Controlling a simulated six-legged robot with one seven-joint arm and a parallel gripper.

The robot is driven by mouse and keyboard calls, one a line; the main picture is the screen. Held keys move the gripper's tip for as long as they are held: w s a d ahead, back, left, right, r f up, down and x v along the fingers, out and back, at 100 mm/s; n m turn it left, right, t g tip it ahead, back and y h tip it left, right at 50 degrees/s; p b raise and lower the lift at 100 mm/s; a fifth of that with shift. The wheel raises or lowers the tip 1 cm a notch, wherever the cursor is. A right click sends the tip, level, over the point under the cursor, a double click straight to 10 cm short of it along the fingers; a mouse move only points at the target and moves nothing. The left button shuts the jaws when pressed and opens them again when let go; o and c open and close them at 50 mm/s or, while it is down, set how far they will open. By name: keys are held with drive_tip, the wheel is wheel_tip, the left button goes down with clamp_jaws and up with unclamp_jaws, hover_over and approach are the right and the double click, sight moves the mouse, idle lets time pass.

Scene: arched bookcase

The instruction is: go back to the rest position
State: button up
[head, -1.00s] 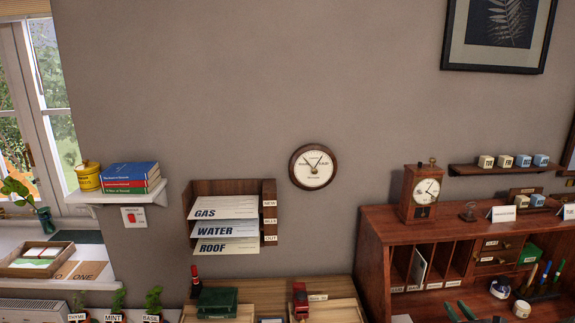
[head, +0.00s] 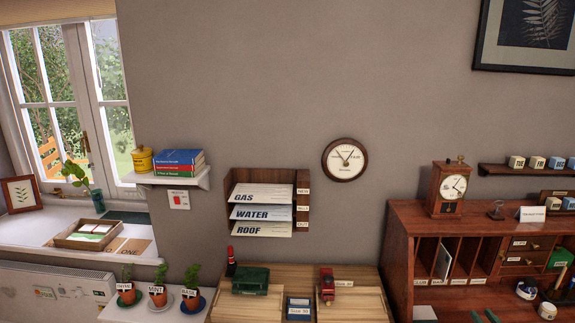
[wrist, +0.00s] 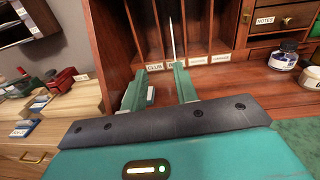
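My gripper (wrist: 160,72) shows in the wrist view as two green fingers standing apart, with a gap between their tips. It points at the upright slots of the wooden desk organiser (wrist: 230,75), whose labelled front edge lies just beyond the fingers. A thin pale card (wrist: 171,40) stands in one slot, seen past the fingertips; I see no contact with it. A small blue and white piece shows beside the left finger; I cannot tell what it is. In the head view the green finger ends (head: 484,315) show at the bottom edge, before the organiser.
The wall tray rack (head: 265,206) holds GAS, WATER and ROOF letters. A mantel clock (head: 448,188) stands on the organiser. Ink bottles (head: 526,289) stand at its right. Potted herbs (head: 157,296) stand at lower left. A red stapler-like object (head: 326,284) lies on the wooden desk.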

drive_tip(key=w+a+r+n+g+y, duration=0.25)
drive_tip(key=a+r+n+y, duration=0.35)
drive_tip(key=a, duration=0.5)
drive_tip(key=w+a+r+n+g+y, duration=0.1)
drive_tip(key=a+r+n+g+y, duration=0.25)
drive_tip(key=a+n, duration=0.6)
drive_tip(key=s+a+r+n+g, duration=0.2)
drive_tip(key=s+a+n+g, duration=0.15)
drive_tip(key=a, duration=0.45)
drive_tip(key=s+a+r+n+g, duration=0.2)
drive_tip(key=s+a+n, duration=0.15)
drive_tip(key=a, duration=0.45)
drive_tip(key=s+a+r+n+h, duration=0.2)
drive_tip(key=s+r+n+h, duration=0.1)
drive_tip(key=s+n, duration=0.4)
drive_tip(key=s+a+r+n+h, duration=0.2)
drive_tip(key=s+n+h, duration=0.3)
drive_tip(key=s, duration=0.5)
drive_tip(key=shift+s+r+n+g, duration=0.35)
drive_tip(key=shift+r+n, duration=0.45)
drive_tip(key=shift+n, duration=0.05)
drive_tip(key=shift+h, duration=0.25)
